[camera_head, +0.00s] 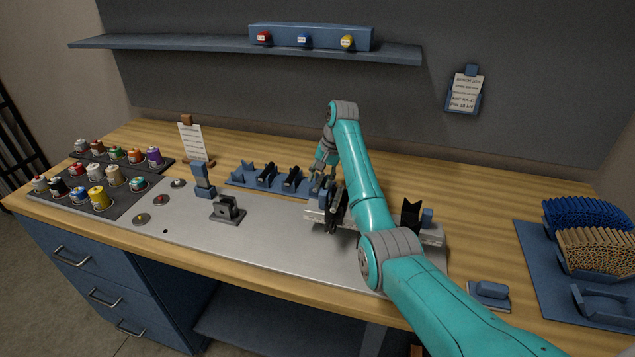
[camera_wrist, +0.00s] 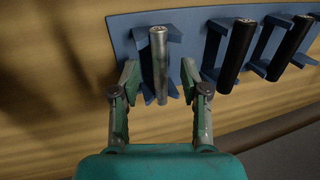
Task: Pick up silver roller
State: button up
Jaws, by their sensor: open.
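The silver roller (camera_wrist: 159,62) rests in a blue cradle (camera_wrist: 125,37) at the left end of the rack in the wrist view. My gripper (camera_wrist: 160,78) is open, with one finger on each side of the roller and the roller's near end between them. Gaps show between the fingers and the roller, so it is not gripped. In the head view my gripper (camera_head: 321,176) is at the right end of the blue rack (camera_head: 240,181), and I cannot clearly make out the silver roller there.
Two black rollers (camera_wrist: 235,55) (camera_wrist: 291,46) lie in neighbouring cradles, close beside my gripper. A metal fixture (camera_head: 422,235) stands under my arm. A small dark block (camera_head: 227,209) and a blue stand (camera_head: 202,180) are left of it. The metal plate's front (camera_head: 270,246) is clear.

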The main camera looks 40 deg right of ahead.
grip_shut()
